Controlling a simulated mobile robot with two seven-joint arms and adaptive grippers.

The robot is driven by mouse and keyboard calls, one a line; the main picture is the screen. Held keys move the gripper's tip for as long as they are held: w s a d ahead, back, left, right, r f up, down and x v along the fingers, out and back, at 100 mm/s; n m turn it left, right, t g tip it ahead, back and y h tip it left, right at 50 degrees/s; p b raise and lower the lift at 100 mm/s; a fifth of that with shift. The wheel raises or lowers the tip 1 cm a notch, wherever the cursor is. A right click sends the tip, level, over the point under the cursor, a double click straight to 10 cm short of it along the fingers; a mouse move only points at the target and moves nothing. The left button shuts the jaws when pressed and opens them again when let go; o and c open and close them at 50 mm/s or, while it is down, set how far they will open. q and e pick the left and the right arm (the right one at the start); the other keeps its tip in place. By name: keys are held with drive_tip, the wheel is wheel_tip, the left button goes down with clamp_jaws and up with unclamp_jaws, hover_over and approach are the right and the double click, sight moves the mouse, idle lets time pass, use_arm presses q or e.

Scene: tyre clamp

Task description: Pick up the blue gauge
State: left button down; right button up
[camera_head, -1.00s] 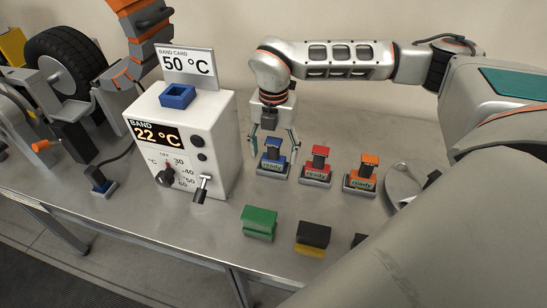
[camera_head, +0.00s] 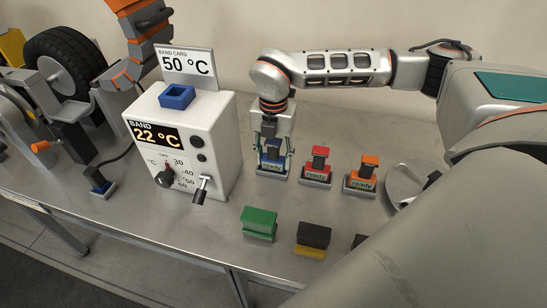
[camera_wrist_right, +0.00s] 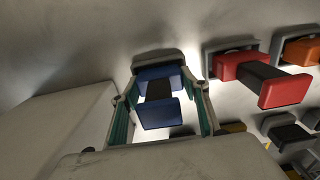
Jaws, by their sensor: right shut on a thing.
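The blue gauge (camera_head: 272,152) stands upright in its grey holder marked "ready" (camera_head: 272,173), to the right of the white control box. My right gripper (camera_head: 273,155) has come down over it from above, with one finger on each side, and is shut on it. In the right wrist view the blue gauge (camera_wrist_right: 158,97) sits between the fingers of the right gripper (camera_wrist_right: 162,115). The gauge is still in its holder. My left gripper is not in view.
A red gauge (camera_head: 318,160) and an orange gauge (camera_head: 364,171) stand in holders to the right. Green (camera_head: 259,222) and black-yellow (camera_head: 313,236) blocks lie in front. The white control box (camera_head: 187,140) reads 22 °C. A tyre (camera_head: 68,62) is at the far left.

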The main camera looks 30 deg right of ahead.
wheel_tip(320, 180, up, 20)
drive_tip(key=p, duration=0.1)
drive_tip(key=shift+p, duration=0.3)
drive_tip(key=o, duration=0.4)
drive_tip(key=shift+c, duration=1.2)
